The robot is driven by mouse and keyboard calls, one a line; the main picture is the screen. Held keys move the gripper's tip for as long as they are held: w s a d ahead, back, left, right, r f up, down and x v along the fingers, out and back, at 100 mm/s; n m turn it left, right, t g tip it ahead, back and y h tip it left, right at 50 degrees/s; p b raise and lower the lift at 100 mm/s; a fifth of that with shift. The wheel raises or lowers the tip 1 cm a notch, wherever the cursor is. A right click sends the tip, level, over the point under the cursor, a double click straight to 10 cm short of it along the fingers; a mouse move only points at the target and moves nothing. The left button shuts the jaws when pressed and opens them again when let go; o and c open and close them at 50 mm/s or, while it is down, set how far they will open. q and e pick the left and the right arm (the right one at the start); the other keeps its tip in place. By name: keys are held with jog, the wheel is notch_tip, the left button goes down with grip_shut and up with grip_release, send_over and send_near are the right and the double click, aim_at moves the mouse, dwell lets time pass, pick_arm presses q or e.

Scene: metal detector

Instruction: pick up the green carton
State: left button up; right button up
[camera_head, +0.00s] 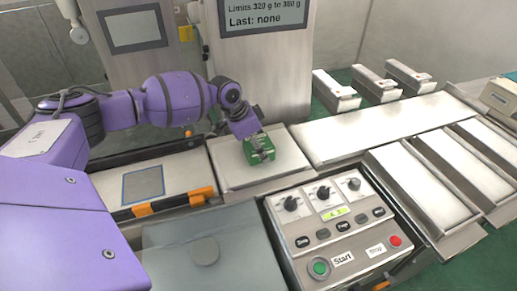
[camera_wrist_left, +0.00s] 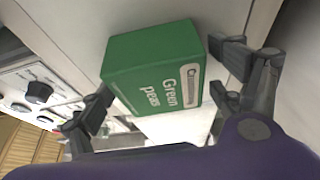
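The green carton (camera_head: 252,150) lies on the pale weighing plate (camera_head: 285,170) in the middle of the machine. In the left wrist view the green carton (camera_wrist_left: 150,62) carries the label "Green peas". My left gripper (camera_head: 262,152) is right over the carton in the head view. In the left wrist view my left gripper (camera_wrist_left: 165,85) is open, with one finger to the left of the carton and the other to its right. A gap shows at the left finger; contact at the right finger cannot be told. My right gripper is not in view.
A control panel (camera_head: 330,225) with knobs and buttons stands in front of the plate. A long pale conveyor (camera_head: 375,127) runs off to the right, with side chutes (camera_head: 420,190). A display (camera_head: 262,14) stands behind. A belt section with orange-black edging (camera_head: 165,204) lies left.

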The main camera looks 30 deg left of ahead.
pick_arm(q)
jog(key=shift+r, duration=0.1)
jog(key=c, duration=1.5)
